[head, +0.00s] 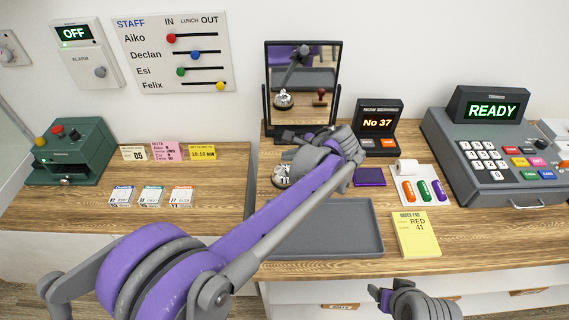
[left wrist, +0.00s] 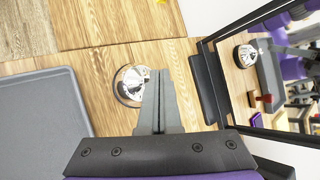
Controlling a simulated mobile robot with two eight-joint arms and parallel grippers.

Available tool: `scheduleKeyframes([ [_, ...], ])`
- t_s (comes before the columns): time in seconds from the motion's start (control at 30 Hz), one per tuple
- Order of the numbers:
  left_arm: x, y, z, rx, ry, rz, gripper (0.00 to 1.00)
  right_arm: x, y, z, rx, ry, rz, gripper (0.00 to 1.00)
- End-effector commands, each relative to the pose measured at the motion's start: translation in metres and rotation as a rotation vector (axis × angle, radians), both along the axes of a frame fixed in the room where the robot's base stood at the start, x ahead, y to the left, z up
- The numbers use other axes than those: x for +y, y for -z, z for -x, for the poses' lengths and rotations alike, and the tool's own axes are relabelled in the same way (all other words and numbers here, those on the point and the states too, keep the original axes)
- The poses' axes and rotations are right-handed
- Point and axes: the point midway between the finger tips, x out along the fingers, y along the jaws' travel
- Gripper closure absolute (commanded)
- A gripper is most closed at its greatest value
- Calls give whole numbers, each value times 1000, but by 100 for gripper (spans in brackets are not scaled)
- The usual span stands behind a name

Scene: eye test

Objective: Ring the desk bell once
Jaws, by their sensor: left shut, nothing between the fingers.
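The silver desk bell (head: 279,176) stands on the wooden counter (head: 430,262) before the mirror, partly hidden by my left gripper in the head view. In the left wrist view the bell (left wrist: 128,86) shows its shiny dome just left of the fingertips, which overlap its edge. My left gripper (head: 289,154) is shut and empty, with its fingers over the bell. Its closed fingers (left wrist: 160,78) also show in the left wrist view. The mirror shows them above the bell with a gap. My right gripper (head: 379,293) is low at the front; its finger state is unclear.
The framed mirror (head: 303,48) stands close behind the bell. A grey tray (head: 325,238) lies in front. To the right are a number display (head: 379,124), a purple pad (head: 369,177), a yellow order pad (head: 416,233) and a register (head: 478,160). The left counter stretch (head: 60,215) has free room.

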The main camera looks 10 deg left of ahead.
Motion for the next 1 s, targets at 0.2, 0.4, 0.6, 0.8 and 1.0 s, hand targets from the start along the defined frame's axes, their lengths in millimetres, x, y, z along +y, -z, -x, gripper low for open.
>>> scheduleKeyframes([
  [0.2,0,0,0,0,0,0,100,0,0,0,0,0,0,32],
  [0.4,0,0,0,0,0,0,100,0,0,0,0,0,0,32],
  [0.6,0,0,0,0,0,0,100,0,0,0,0,0,0,32],
  [0.8,0,1,0,0,0,0,100,0,1,0,0,0,0,32],
  [1.0,0,8,0,1,-1,0,100,0,6,2,4,0,0,32],
])
